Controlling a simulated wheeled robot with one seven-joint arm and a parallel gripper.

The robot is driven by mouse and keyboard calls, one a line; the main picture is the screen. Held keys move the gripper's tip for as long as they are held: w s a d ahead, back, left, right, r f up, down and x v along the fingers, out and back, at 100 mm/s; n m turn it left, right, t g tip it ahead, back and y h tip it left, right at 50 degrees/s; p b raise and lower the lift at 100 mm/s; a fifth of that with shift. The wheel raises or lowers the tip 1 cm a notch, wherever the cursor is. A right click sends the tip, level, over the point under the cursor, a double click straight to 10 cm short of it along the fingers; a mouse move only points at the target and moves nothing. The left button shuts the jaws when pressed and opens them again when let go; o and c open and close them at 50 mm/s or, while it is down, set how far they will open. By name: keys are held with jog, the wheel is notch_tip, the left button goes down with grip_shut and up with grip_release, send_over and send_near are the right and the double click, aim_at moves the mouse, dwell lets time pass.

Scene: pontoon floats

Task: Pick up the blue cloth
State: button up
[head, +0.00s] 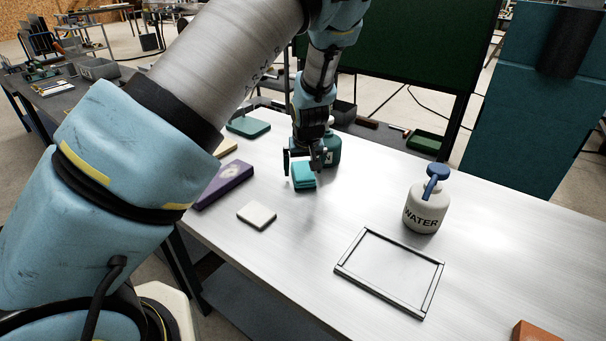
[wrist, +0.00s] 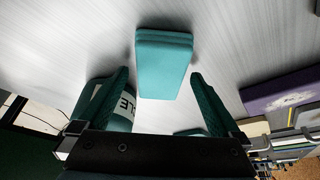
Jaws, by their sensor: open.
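The blue cloth (head: 303,177) is a teal-blue folded stack lying on the grey table. In the wrist view the cloth (wrist: 164,58) lies ahead of the fingertips, roughly centred between them. My gripper (head: 306,158) is directly over or just behind the cloth in the head view, pointing down. In the wrist view my gripper (wrist: 160,78) has its two fingers wide apart, with nothing held between them. I cannot tell exactly how high the fingertips are above the table.
A dark green labelled bottle (head: 333,150) stands close beside the gripper. A teal pad (head: 248,127), purple box (head: 224,184) and white block (head: 257,215) lie to the left. A water jug (head: 425,210) and a thin frame (head: 424,304) are at right.

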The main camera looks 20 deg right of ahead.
aim_at(303, 167)
jog(key=shift+f, duration=0.2)
jog(key=shift+c, duration=0.2)
jog(key=c, duration=1.3)
jog(key=shift+c, duration=0.2)
jog(key=shift+r, duration=0.15)
jog(key=shift+r, duration=0.6)
notch_tip(303, 167, up, 2)
jog(key=shift+r+b, duration=0.15)
jog(key=shift+b, duration=0.3)
jog(key=s+a, duration=0.1)
jog(key=s, duration=0.4)
jog(key=s+a+b, duration=0.1)
jog(key=s+a, duration=0.1)
jog(key=s, duration=0.4)
jog(key=s+a+b, duration=0.1)
jog(key=s+a, duration=0.1)
jog(key=s, duration=0.4)
jog(key=shift+s+r, duration=0.1)
jog(key=shift+s, duration=0.05)
